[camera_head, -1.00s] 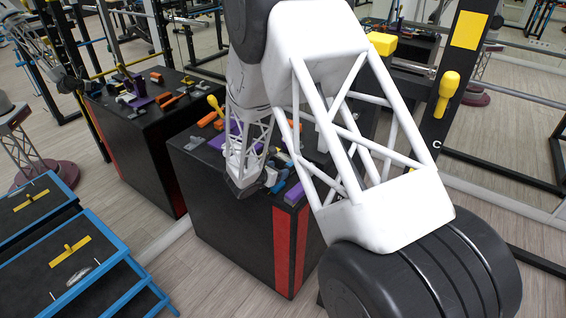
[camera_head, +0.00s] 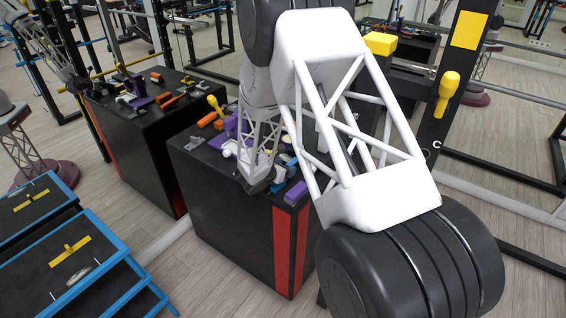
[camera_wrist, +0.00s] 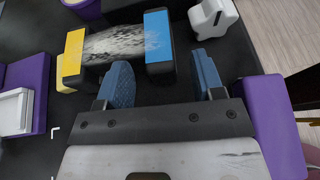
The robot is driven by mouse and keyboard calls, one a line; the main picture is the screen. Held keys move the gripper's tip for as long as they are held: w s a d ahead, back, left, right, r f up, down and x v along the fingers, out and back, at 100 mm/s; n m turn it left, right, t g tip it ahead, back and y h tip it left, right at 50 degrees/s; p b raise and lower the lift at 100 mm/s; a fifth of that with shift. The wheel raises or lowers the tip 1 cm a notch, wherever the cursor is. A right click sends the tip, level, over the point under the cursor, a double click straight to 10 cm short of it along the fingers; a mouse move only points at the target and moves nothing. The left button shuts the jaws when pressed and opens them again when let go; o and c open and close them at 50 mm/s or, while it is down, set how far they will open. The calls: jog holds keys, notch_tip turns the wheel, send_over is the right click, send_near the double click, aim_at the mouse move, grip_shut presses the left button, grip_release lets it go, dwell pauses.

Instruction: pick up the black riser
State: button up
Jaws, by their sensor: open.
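My gripper (camera_wrist: 162,78) is open, with its two blue fingers apart and only dark surface showing between them. Just beyond the fingertips lies a small piece (camera_wrist: 115,44) with a marbled black-and-white middle, a yellow end, a blue end and dark sides. I cannot tell for sure whether it is the black riser. The fingers seem apart from it. In the head view my gripper (camera_head: 262,184) is low over the front part of the black box top, and the arm hides part of the items there.
The black box (camera_head: 232,215) with red stripes carries several items. A purple block (camera_wrist: 268,125) is close to the right of my gripper. A white piece (camera_wrist: 213,17) is at the back right, and a purple tray-like piece (camera_wrist: 30,92) is at the left. A yellow-handled item (camera_head: 215,105) stands at the back.

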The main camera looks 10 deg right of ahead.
grip_shut()
dwell(0.3)
jog(key=shift+r, duration=0.1)
notch_tip(320, 180, up, 10)
dwell(0.9)
dwell(0.4)
